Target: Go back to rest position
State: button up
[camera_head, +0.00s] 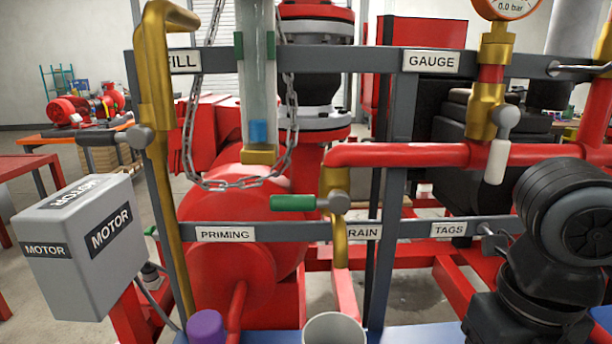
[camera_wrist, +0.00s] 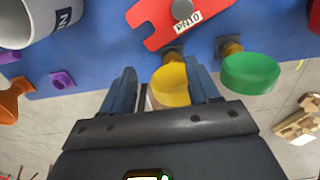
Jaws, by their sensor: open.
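My gripper (camera_wrist: 163,78) shows in the wrist view with its two dark fingers spread apart. A yellow round part (camera_wrist: 171,86) appears between the fingers, close to the right one; I cannot tell whether they touch. My gripper is outside the head view, where only my black arm links show at the right.
The pump skid's panel carries a green-handled valve (camera_head: 294,202), a gauge (camera_head: 508,6) and a grey motor box (camera_head: 82,248). In the wrist view, a blue surface (camera_wrist: 120,52) bears a red PN10 plate (camera_wrist: 152,22), a green round part (camera_wrist: 250,74) and a white cup (camera_wrist: 42,22).

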jog(key=w+a+r+m+t+y, duration=0.2)
jog(key=a+r+m+y, duration=0.15)
jog(key=a, duration=0.45)
jog(key=w+a+r+m+t+y, duration=0.1)
jog(key=a+r+m+t+y, duration=0.15)
jog(key=a+m+y, duration=0.35)
jog(key=w+a+r+m+t+y, duration=0.2)
jog(key=a+m+t+y, duration=0.1)
jog(key=a, duration=0.6)
jog(key=s+d+f+m+t+h, duration=0.45)
jog(key=s+d+f+m, duration=0.2)
jog(key=m, duration=0.45)
jog(key=s+d+f+m+t+h, duration=0.45)
jog(key=f+m, duration=0.35)
jog(key=m, duration=0.3)
jog(key=s+d+f+m+g+h, duration=0.1)
jog(key=s+d, duration=0.4)
jog(key=s, duration=0.5)
jog(key=s+d+f+h, duration=0.1)
jog(key=s+d+h, duration=0.1)
jog(key=s+d, duration=0.4)
jog(key=s, duration=0.3)
jog(key=shift+s+d+m+g, duration=0.3)
jog(key=shift+s+m+g, duration=0.05)
jog(key=shift+f+h, duration=0.1)
jog(key=shift+h, duration=0.15)
